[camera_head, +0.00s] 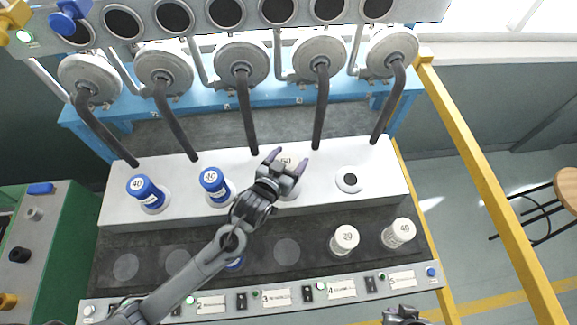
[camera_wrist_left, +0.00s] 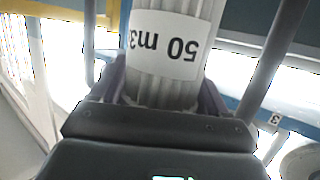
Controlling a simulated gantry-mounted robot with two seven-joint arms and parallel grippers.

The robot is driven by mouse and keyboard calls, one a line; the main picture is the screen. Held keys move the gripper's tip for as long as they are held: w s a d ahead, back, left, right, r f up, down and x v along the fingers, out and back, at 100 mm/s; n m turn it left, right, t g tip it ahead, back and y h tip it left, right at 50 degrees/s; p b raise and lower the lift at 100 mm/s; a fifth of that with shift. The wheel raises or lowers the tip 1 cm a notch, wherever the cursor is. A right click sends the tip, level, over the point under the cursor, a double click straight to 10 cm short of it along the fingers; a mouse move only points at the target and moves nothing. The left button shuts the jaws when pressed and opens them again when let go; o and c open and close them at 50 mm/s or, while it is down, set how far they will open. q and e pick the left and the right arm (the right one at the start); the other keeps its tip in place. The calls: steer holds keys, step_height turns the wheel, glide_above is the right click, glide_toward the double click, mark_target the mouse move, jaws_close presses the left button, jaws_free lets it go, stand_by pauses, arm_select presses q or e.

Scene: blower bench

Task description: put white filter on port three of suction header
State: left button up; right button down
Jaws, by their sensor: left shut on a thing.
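The suction header (camera_head: 120,208) is a long white box across the middle of the head view. My left gripper (camera_head: 287,161) is over its third port from the left, shut on a white filter (camera_head: 288,159) marked 50. The filter fills the space between the fingers in the left wrist view (camera_wrist_left: 165,45), its "50 m3" label upside down. The gripper hides most of the filter and port; I cannot tell whether the filter touches the port. My right gripper seems to show partly at the bottom edge (camera_head: 404,315); its jaws are unclear.
Blue filters (camera_head: 146,191) (camera_head: 214,183) stand on the two left ports. The rightmost port (camera_head: 349,180) is open. Two white filters (camera_head: 344,240) (camera_head: 398,233) stand on the dark front strip. Black hoses (camera_head: 246,115) hang behind the header.

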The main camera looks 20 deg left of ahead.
arm_select(q)
steer(key=shift+f, duration=2)
steer(key=shift+f, duration=0.1)
steer(key=o, duration=1.2)
steer(key=shift+f, duration=0.1)
steer(key=shift+c, duration=0.2)
